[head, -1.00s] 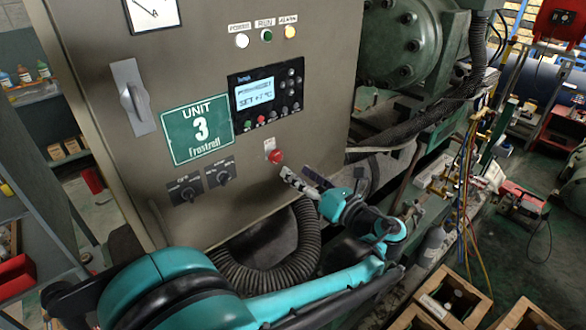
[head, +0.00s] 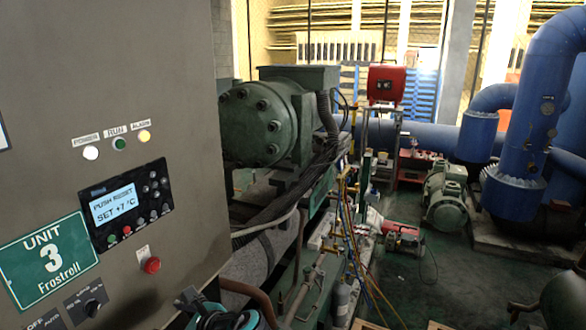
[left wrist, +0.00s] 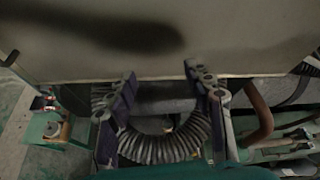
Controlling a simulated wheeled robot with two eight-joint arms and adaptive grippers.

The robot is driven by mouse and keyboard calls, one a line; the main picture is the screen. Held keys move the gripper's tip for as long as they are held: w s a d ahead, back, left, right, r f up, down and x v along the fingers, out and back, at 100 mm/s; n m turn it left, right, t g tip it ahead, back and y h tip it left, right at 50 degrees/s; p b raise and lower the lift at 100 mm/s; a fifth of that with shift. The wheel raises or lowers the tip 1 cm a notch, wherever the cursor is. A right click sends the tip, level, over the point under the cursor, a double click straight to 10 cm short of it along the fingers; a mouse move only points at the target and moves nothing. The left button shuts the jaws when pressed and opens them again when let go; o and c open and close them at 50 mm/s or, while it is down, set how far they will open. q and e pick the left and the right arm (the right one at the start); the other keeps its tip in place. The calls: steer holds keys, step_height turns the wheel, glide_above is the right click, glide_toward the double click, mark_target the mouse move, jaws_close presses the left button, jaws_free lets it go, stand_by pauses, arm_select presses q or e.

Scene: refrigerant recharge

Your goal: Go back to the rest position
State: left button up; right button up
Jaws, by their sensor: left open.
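My left gripper (left wrist: 162,90) is open and empty in the left wrist view. Its two fingers point at the lower edge of the grey control cabinet (left wrist: 120,65), with a ribbed black hose (left wrist: 165,148) behind and between them. In the head view only a small teal part of my left arm (head: 222,318) shows at the bottom edge, below the cabinet (head: 190,50). The cabinet carries a red button (head: 152,265), and its display (head: 113,205) reads "PUSH RESET, SET +7 °C". My right gripper is in neither view.
A green compressor (head: 265,125) stands behind the cabinet. A red machine (head: 402,240) and a green motor (head: 446,198) sit on the floor. Blue pipes (head: 520,130) rise at the right. Yellow and blue hoses (head: 350,230) hang in the middle. Floor at the right is partly clear.

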arm_select(q)
steer(key=s+d+f+n+t+h, duration=0.1)
steer(key=s+d+f+n+h, duration=0.9)
steer(key=n, duration=1)
steer(key=shift+s+n+h, duration=0.3)
steer(key=shift+s+h, duration=0.2)
steer(key=shift+h, duration=0.2)
steer(key=shift+f, duration=0.15)
stand_by(0.6)
